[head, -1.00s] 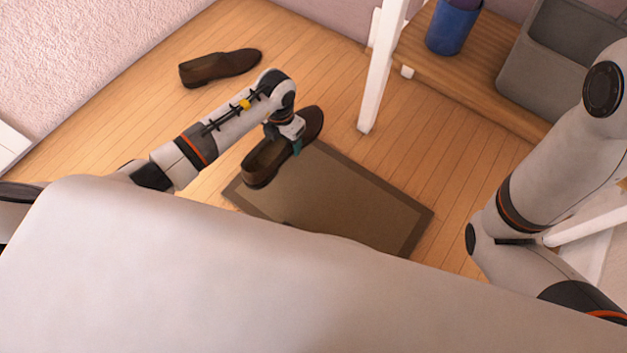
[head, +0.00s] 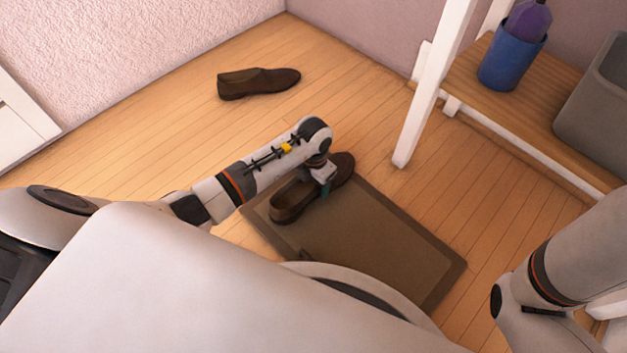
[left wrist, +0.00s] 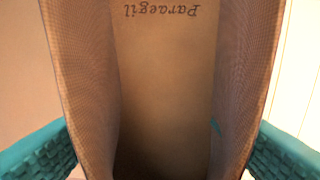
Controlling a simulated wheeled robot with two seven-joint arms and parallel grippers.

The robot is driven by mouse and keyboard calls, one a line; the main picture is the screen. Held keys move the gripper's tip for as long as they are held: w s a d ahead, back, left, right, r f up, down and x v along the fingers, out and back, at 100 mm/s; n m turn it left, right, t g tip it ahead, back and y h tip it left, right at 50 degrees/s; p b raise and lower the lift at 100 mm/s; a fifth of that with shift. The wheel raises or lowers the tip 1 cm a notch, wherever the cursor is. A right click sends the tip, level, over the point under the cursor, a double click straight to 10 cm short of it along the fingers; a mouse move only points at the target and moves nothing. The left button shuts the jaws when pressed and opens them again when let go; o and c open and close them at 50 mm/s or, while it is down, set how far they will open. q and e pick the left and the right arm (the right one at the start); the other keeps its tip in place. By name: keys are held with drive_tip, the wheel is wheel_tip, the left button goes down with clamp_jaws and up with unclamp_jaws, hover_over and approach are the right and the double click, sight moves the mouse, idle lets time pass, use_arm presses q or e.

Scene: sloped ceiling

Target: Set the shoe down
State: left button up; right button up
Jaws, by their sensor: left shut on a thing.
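A brown loafer (head: 290,198) is in my left gripper (head: 325,181), over the upper left part of a brown mat (head: 385,243) on the floor. In the left wrist view the shoe's insole (left wrist: 165,80) with printed lettering fills the middle, and teal finger pads (left wrist: 285,155) show at both sides of it. I cannot tell whether the sole touches the mat. A second brown loafer (head: 258,82) lies on the bare floor farther back. My right gripper is out of view; only part of the right arm shows at the lower right.
A wooden shelf (head: 520,110) with white legs stands at the right. It bears a blue cup (head: 507,65) holding a purple thing, and a grey bin (head: 602,110). The wooden floor (head: 150,140) at the left is clear.

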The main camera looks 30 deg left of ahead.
use_arm(q)
drive_tip(key=o, duration=1.2)
drive_tip(key=shift+f, duration=0.1)
